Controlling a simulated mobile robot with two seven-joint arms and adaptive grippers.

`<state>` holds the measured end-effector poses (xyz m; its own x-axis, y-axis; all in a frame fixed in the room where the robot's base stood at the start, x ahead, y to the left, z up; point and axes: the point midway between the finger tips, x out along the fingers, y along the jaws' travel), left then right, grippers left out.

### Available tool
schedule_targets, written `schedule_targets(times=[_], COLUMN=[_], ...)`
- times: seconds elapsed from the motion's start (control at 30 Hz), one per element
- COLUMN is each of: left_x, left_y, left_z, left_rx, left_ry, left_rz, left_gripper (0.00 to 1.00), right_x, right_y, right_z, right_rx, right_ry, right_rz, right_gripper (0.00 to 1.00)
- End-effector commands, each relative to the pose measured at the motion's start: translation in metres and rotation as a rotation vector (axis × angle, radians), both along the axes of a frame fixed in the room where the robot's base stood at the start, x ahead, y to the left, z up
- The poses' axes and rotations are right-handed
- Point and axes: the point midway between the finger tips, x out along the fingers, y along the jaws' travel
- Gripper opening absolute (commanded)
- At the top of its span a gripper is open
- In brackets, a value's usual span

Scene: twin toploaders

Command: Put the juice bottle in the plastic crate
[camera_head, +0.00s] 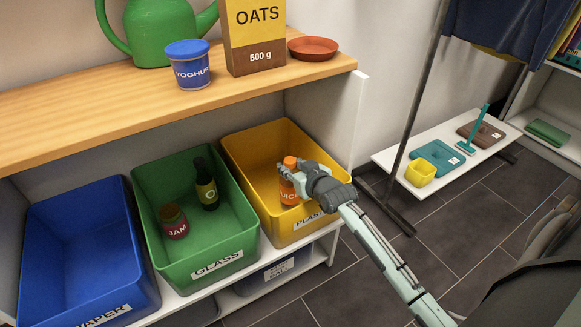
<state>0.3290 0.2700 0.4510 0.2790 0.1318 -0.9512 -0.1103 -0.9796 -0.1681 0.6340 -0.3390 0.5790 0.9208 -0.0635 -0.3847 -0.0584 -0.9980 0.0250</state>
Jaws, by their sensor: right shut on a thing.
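The juice bottle (289,193) is orange with an orange cap and a white-lettered label. It is upright inside the yellow plastic crate (239,148), near the crate's right side. My right gripper (287,172) reaches in over the crate's right wall and is shut on the bottle's upper part. The fingers and hand hide part of the bottle. Whether its base touches the crate floor cannot be told. The crate's front label is partly covered by my right arm. My left gripper is not in view.
A green glass crate (216,228) holds a jam jar (173,221) and a dark bottle (206,184). A blue paper crate (80,245) stands left. The wooden shelf (120,103) above holds a yoghurt tub (188,65), oats box (254,38), red dish (313,48) and green watering can (158,30).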

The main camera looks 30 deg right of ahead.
Motion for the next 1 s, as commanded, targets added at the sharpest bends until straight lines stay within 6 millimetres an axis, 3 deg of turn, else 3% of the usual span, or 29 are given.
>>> schedule_targets(times=[0.27,0.3,0.47,0.8,1.0], left_x=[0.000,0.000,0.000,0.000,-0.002], left_y=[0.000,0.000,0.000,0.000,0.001], left_z=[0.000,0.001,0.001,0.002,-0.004], left_rx=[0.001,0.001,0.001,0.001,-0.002], left_ry=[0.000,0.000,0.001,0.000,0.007], left_rz=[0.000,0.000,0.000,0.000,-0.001], left_gripper=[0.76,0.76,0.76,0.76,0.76], right_x=[0.000,0.000,0.000,0.000,-0.029], right_y=[0.000,0.000,0.000,0.000,0.002], right_z=[-0.002,-0.002,-0.002,0.003,0.013], right_rx=[0.000,0.000,0.000,0.000,0.000], right_ry=[0.000,0.000,0.000,-0.002,0.002], right_rz=[0.000,0.000,0.000,0.000,0.001], right_gripper=[0.01,0.31,0.50,0.50,0.50])
